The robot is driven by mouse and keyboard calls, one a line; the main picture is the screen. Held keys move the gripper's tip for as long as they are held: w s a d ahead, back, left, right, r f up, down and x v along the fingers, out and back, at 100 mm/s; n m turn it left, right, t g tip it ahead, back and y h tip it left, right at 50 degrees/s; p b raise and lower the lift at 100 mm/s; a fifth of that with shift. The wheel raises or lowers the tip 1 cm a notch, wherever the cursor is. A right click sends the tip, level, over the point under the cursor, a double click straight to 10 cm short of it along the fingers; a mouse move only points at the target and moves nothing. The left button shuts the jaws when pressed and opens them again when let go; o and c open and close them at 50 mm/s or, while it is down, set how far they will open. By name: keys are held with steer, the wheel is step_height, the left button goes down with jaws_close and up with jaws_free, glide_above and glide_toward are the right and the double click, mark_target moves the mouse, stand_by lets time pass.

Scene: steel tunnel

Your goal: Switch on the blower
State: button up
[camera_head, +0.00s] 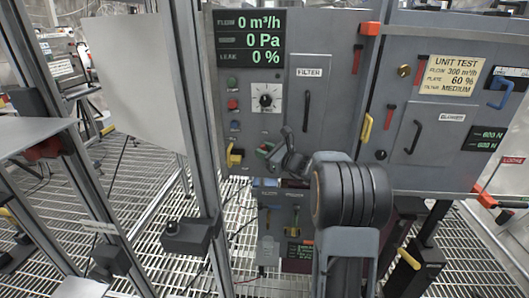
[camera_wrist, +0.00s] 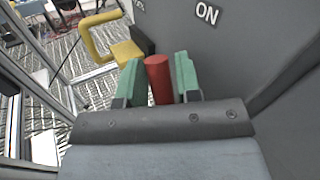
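The blower's control panel (camera_head: 330,80) is a grey cabinet front with a display reading flow 0, 0 Pa and leak 0 %. My gripper (camera_head: 270,152) is at its lower left edge in the head view, partly hidden by my arm. In the wrist view, my gripper (camera_wrist: 159,84) has its green fingers close on both sides of a red cylindrical handle (camera_wrist: 158,78), shut on it. An "ON" label (camera_wrist: 207,14) is on the grey panel beyond, above and right of the handle. What the handle is mounted on is hidden.
A yellow handle (camera_wrist: 97,38) sticks out left of the fingers; it also shows in the head view (camera_head: 234,156). A metal post (camera_head: 197,120) stands left of the panel. A dial (camera_head: 266,98) and several buttons are above the gripper. A grated floor (camera_head: 130,200) lies below.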

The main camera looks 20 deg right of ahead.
jaws_close()
stand_by(0.3)
steer(key=shift+d+f+b, duration=0.1)
steer(key=shift+f+b, duration=0.1)
steer(key=shift+b, duration=0.25)
steer(key=shift+s+d+m+t+b, duration=0.2)
steer(key=shift+d+m+t+b, duration=0.1)
steer(key=shift+t+b, duration=0.25)
steer(key=shift+s+d+r+m+t+y+b, duration=0.15)
steer(key=shift+d+r+m+t+y+b, duration=0.15)
steer(key=shift+r+m+t+b, duration=0.1)
jaws_free()
